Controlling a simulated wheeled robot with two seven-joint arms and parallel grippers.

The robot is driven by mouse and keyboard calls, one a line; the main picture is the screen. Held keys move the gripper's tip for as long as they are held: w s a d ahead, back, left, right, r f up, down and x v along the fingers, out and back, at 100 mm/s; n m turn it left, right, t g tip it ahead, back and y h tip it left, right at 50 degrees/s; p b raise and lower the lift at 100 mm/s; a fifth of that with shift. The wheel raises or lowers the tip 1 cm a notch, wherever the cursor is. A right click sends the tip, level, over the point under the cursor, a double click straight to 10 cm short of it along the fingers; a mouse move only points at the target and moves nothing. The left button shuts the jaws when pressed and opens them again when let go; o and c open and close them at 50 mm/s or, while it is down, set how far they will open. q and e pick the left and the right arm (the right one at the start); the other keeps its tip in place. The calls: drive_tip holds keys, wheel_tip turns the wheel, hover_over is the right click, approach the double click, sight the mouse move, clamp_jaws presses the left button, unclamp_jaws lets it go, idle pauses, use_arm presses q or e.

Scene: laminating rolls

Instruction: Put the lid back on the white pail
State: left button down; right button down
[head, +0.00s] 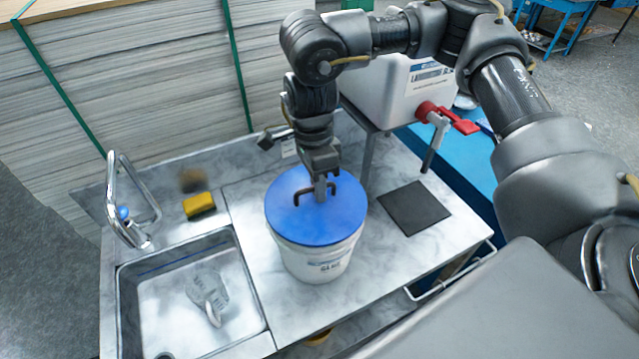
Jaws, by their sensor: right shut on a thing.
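The white pail (318,262) stands upright on the metal counter, right of the sink. The round blue lid (338,208) covers the pail's mouth and looks about level; whether it is fully seated all round I cannot tell. My right gripper (320,190) comes down from above and is shut on the dark handle (300,196) at the middle of the lid. My left gripper does not show.
A sink (190,290) with a clear object in it and a faucet (130,205) lie at left. A yellow sponge (199,205) sits behind the sink. A dark mat (414,208) lies right of the pail. A white container (395,90) with a red-handled tap (450,120) stands behind.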

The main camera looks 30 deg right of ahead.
drive_tip(key=c, duration=0.9)
unclamp_jaws()
drive_tip(key=shift+c, duration=0.2)
drive_tip(key=shift+r, duration=0.1)
drive_tip(key=shift+r+p, duration=3.2)
drive_tip(key=shift+r, duration=0.2)
drive_tip(key=shift+c, duration=0.5)
clamp_jaws()
